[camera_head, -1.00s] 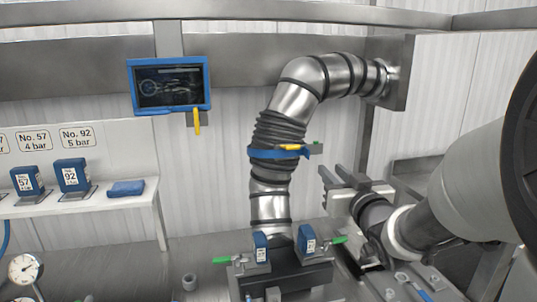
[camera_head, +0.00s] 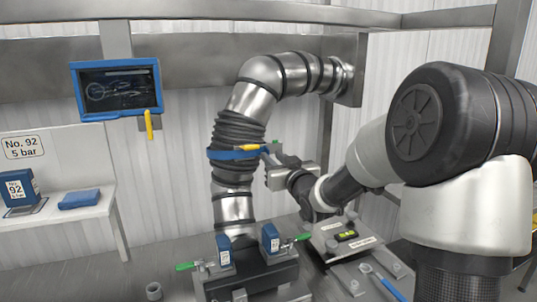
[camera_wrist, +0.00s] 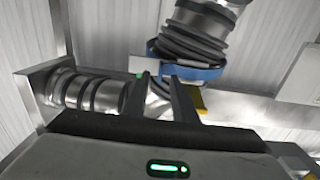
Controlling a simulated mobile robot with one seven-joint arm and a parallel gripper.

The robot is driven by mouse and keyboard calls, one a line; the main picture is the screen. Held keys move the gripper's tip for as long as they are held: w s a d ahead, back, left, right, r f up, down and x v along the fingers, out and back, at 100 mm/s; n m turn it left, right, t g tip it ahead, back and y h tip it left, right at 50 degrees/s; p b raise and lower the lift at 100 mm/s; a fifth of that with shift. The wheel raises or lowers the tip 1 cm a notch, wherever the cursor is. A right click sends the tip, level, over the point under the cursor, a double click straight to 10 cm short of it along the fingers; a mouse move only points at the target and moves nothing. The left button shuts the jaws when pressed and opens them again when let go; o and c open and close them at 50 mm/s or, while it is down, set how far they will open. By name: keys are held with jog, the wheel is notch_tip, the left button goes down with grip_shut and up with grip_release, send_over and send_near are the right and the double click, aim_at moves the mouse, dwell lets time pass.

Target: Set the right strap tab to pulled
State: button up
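A blue strap (camera_head: 222,155) runs around the dark ribbed sleeve on a steel pipe, with a yellow piece (camera_head: 249,147) on its front. A small green piece (camera_head: 274,142) shows at its right end, and the strap's tab there is mostly hidden by my fingers. My gripper (camera_head: 268,154) is at this right end. In the wrist view, its two dark fingers (camera_wrist: 160,77) stand apart, their tips close to the blue strap (camera_wrist: 190,71). The green piece (camera_wrist: 139,75) shows left of the left finger. I cannot tell whether the fingers touch the tab.
The bent steel pipe (camera_head: 262,72) rises above the strap and meets the wall. Below is a clamp block (camera_head: 250,274) with two blue tags and green levers. A tray with a yellow level (camera_head: 346,235) lies at right. A blue-framed screen (camera_head: 117,88) hangs at left.

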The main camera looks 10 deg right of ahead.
jog(key=w, duration=0.3)
jog(key=shift+a, duration=0.35)
grip_shut()
jog(key=shift+d, duration=0.1)
dwell(1.1)
